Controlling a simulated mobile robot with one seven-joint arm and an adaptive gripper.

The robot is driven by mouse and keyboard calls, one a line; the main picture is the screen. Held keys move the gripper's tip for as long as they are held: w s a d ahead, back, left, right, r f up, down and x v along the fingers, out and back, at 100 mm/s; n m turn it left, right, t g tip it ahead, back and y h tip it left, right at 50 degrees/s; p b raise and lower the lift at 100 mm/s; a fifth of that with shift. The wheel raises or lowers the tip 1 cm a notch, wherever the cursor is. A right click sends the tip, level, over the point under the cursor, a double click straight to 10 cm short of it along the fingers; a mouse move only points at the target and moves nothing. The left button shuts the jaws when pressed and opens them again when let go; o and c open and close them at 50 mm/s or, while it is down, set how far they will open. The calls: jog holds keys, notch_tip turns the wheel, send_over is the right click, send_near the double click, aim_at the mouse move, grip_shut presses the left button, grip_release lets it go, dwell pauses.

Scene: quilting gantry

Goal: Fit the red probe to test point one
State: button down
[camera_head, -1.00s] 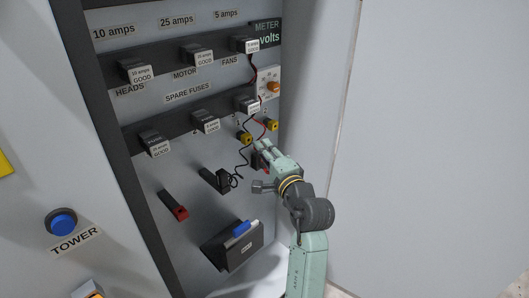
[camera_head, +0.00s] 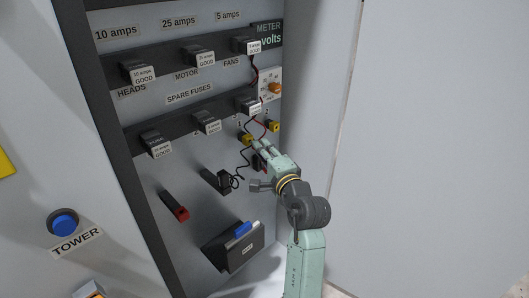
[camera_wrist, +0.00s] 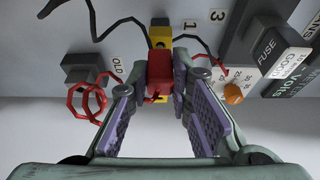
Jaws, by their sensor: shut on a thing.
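My gripper (camera_wrist: 162,88) is shut on the red probe (camera_wrist: 160,70), which sits between its two fingertips in the wrist view. A yellow test point (camera_wrist: 159,40) with a dark socket lies just beyond the probe, near a label "1" (camera_wrist: 192,23). I cannot tell whether the probe touches it. In the head view, my gripper (camera_head: 262,148) is just below the left yellow post (camera_head: 246,139); a second yellow post (camera_head: 273,126) is to its upper right. The probe is mostly hidden there. A red lead (camera_wrist: 88,101) is coiled at the left in the wrist view.
A black lead (camera_head: 239,172) hangs by a black holder (camera_head: 216,181). An orange knob (camera_head: 274,88) is above the posts, beside rows of fuses (camera_head: 207,123). A red-ended black handle (camera_head: 174,206) and a dark bin (camera_head: 233,247) are lower. The right panel is bare.

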jog(key=shift+w+a, duration=0.5)
jog(key=shift+w, duration=0.05)
jog(key=c, duration=1.4)
grip_release()
jog(key=shift+o, duration=0.2)
jog(key=v, duration=1.2)
